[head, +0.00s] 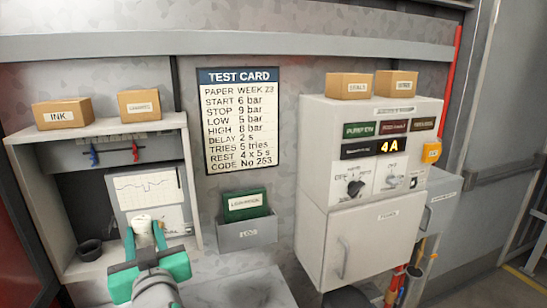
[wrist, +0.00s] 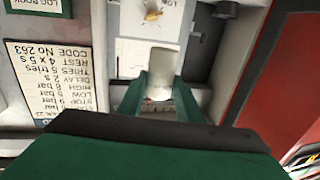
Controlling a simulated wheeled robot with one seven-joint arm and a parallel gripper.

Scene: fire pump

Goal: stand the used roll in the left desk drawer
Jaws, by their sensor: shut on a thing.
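My gripper (head: 145,240) is shut on a white paper roll (head: 142,222), which stands up between the green fingers in front of the chart recorder (head: 148,190). In the wrist view my gripper (wrist: 163,92) holds the roll (wrist: 162,66) by its sides, and the chart paper shows behind it. I cannot tell from its look alone whether this roll is the used one. No desk drawer can be made out. A grey desk-like surface (head: 240,287) shows at the bottom of the head view, partly hidden by my arm.
The recorder sits in an open cabinet (head: 190,160) with a small black cup (head: 90,250) at lower left. Boxes marked INK (head: 63,114) and another label (head: 139,105) stand on top. A log book holder (head: 247,233) and a control cabinet (head: 360,235) are to the right.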

